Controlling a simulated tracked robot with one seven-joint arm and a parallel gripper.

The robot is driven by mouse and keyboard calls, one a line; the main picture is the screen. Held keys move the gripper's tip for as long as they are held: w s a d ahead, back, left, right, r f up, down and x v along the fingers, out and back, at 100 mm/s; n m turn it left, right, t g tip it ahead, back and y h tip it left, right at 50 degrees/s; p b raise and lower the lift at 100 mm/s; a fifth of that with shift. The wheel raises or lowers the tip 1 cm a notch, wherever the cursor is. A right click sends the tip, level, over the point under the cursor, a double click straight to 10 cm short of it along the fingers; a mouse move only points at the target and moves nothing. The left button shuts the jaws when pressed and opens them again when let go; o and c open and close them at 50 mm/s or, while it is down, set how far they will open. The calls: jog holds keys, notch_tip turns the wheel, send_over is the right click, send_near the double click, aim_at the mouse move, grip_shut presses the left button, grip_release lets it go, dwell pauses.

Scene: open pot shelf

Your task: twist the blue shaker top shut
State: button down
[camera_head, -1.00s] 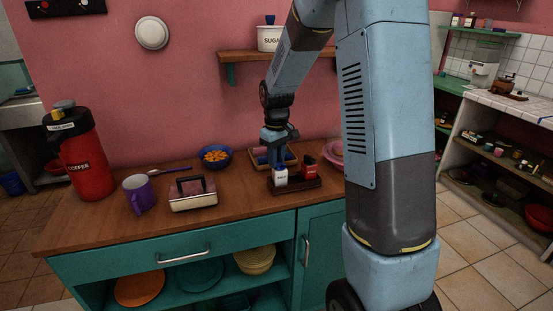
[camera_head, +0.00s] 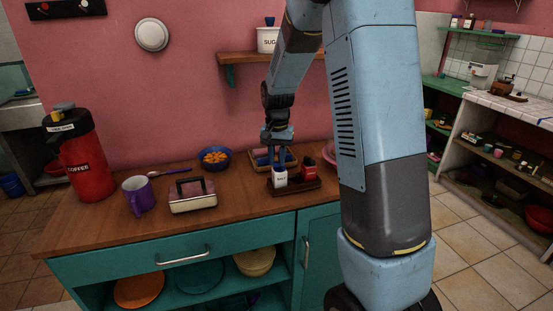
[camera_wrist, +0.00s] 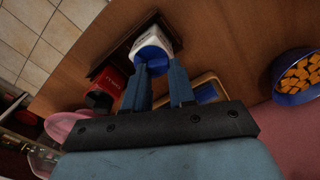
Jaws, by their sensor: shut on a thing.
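The white shaker with a blue top (camera_head: 280,179) stands upright in a dark wooden rack (camera_head: 306,184) on the counter. In the wrist view its blue top (camera_wrist: 152,58) and white body (camera_wrist: 158,39) show beyond my fingers. My gripper (camera_head: 277,155) points down from above and is shut on the blue top. In the wrist view my gripper (camera_wrist: 158,72) has its two blue fingers on either side of the top. The fingers partly hide the top, so how far it is turned cannot be told.
A tray (camera_head: 262,156) lies behind.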

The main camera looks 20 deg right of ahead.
jog(key=shift+d+m, duration=0.15)
jog(key=shift+m, duration=1.55)
jog(key=c, duration=0.9)
grip_release()
jog(key=shift+r, duration=0.1)
notch_tip(320, 180, up, 14)
jog(key=shift+w+f, duration=0.1)
jog(key=shift+f, duration=0.15)
